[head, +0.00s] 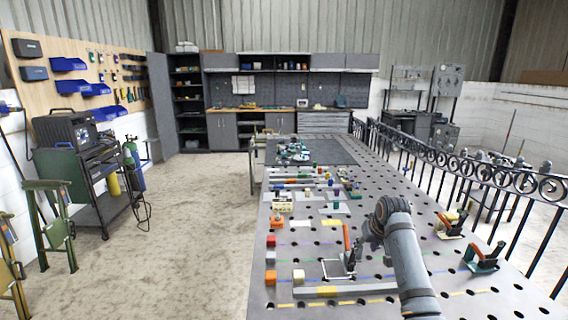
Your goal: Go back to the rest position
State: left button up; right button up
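My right arm comes in from the bottom right over the perforated metal table (460,300). Its grey wrist is bent, and the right gripper (369,243) is at its far left end, low above the table. The gripper is small and partly covered by the wrist, so its fingers cannot be made out. It is close to the orange upright handle of a clamp (346,238); whether they touch cannot be told. My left arm and gripper are out of view.
Coloured blocks (271,278) line the left edge, with several small parts farther back. A black scrollwork railing (480,168) runs along the right. The concrete floor at left (190,230) is clear.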

jog(key=shift+g+h, duration=0.4)
jog(key=shift+g, duration=0.2)
jog(key=s+f, duration=0.5)
jog(key=s, duration=0.1)
jog(key=s+f, duration=0.5)
jog(key=s, duration=0.2)
jog(key=s+f, duration=0.6)
jog(key=s, duration=0.1)
jog(key=shift+s+a, duration=0.1)
jog(key=shift+a, duration=0.05)
jog(key=s+a+g, duration=0.1)
jog(key=s, duration=1.9)
notch_tip(320, 180, down, 25)
jog(key=d+g, duration=0.1)
jog(key=d, duration=0.1)
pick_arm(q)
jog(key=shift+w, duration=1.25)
pick_arm(e)
jog(key=s+d+f+g, duration=0.1)
jog(key=s+f, duration=1.6)
jog(key=s, duration=0.3)
jog(key=shift+d+f, duration=0.3)
jog(key=shift+f, duration=0.05)
